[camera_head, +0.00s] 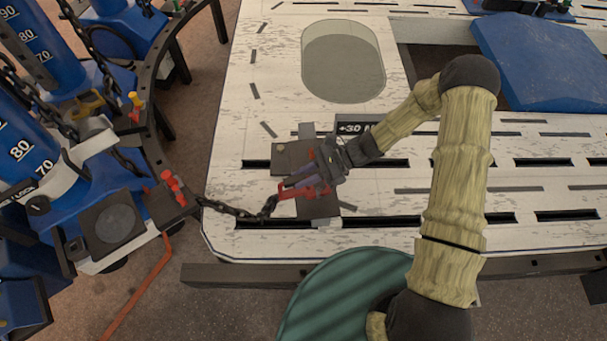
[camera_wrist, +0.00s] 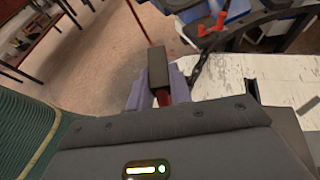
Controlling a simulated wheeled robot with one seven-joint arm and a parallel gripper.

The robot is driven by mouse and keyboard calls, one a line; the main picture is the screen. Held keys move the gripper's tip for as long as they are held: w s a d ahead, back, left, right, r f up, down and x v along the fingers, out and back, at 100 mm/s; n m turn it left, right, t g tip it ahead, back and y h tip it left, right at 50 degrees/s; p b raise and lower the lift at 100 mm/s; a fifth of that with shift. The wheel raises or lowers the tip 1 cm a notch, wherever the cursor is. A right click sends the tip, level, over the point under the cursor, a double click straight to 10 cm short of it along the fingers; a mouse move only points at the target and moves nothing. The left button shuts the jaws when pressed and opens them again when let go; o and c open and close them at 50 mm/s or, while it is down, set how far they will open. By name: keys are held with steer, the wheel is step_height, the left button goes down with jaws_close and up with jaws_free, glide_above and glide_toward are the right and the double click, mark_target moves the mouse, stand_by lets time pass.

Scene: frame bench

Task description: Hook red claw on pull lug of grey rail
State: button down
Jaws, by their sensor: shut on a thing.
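The red claw (camera_head: 289,193) is at the end of a dark chain (camera_head: 236,210), low over the left part of the white bench. My gripper (camera_head: 308,182) is shut on the claw. In the wrist view a bit of red (camera_wrist: 163,97) shows between the purple fingers (camera_wrist: 150,92). A grey upright strip (camera_head: 322,213), likely part of the grey rail, lies under and beside my gripper. A dark square plate (camera_head: 290,157) is just behind the claw. I cannot make out the pull lug; my gripper may hide it. I cannot tell whether the claw touches the rail.
The slotted white bench (camera_head: 270,60) has an oval opening at the back. Blue pulling towers (camera_head: 30,150) stand at the left, with a red-handled fitting (camera_head: 172,186) near the chain. A blue panel (camera_head: 540,60) is at the back right. A green round thing (camera_head: 335,295) is in front.

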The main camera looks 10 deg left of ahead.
mark_target(304, 189)
steer(key=shift+f+b, duration=1.5)
steer(key=shift+f, duration=1.15)
steer(key=c, duration=1.2)
jaws_free()
steer(key=shift+w+d, duration=0.1)
steer(key=v, duration=1.7)
steer(key=shift+r, duration=0.1)
